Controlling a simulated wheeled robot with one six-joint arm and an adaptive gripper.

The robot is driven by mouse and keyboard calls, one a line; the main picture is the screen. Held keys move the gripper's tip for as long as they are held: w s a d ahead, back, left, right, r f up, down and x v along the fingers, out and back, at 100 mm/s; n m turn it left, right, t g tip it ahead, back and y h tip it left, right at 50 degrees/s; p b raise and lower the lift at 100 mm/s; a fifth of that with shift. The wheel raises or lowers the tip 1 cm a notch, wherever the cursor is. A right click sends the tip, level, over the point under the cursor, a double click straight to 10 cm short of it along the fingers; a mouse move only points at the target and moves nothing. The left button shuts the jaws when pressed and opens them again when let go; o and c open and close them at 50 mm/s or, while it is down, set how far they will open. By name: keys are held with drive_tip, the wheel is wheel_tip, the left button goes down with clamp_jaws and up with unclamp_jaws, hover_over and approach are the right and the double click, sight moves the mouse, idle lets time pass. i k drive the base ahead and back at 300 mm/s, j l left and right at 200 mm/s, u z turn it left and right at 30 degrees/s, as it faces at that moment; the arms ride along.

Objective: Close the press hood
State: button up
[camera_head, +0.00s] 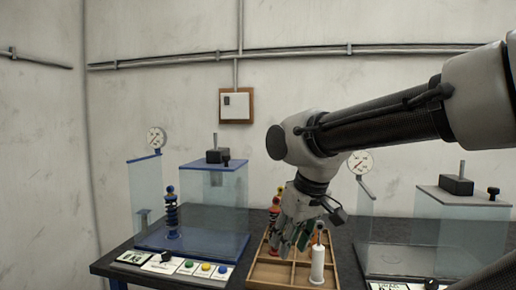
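Two presses with clear hoods stand on the dark table. The left press has a clear hood with a blue top (229,166) and a blue base plate (190,243). A blue spring unit (171,215) stands upright on that plate. The right press has a clear hood with a grey top (470,196), partly cut off by the picture edge. I cannot tell for sure how far either hood is open. My gripper (292,242) hangs pointing down over the wooden tray, between the presses and apart from both hoods. Its fingers blend into the tray, so their opening is unclear.
The divided wooden tray (259,272) holds a white cylinder (318,262) and a red-and-yellow spring piece (275,206), partly behind my gripper. A control panel with coloured buttons (188,264) lies before the left press. Gauges (156,138) stand at both presses. My arm crosses in front of the right gauge's side.

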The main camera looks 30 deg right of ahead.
sight(220, 160)
drive_tip(key=i+j+z, duration=0.45)
drive_tip(key=j+z, duration=0.2)
drive_tip(key=i+j+z, duration=0.1)
drive_tip(key=j+z, duration=0.2)
drive_tip(key=j, duration=0.2)
drive_tip(key=i+j+z, duration=0.35)
drive_tip(key=z, duration=0.15)
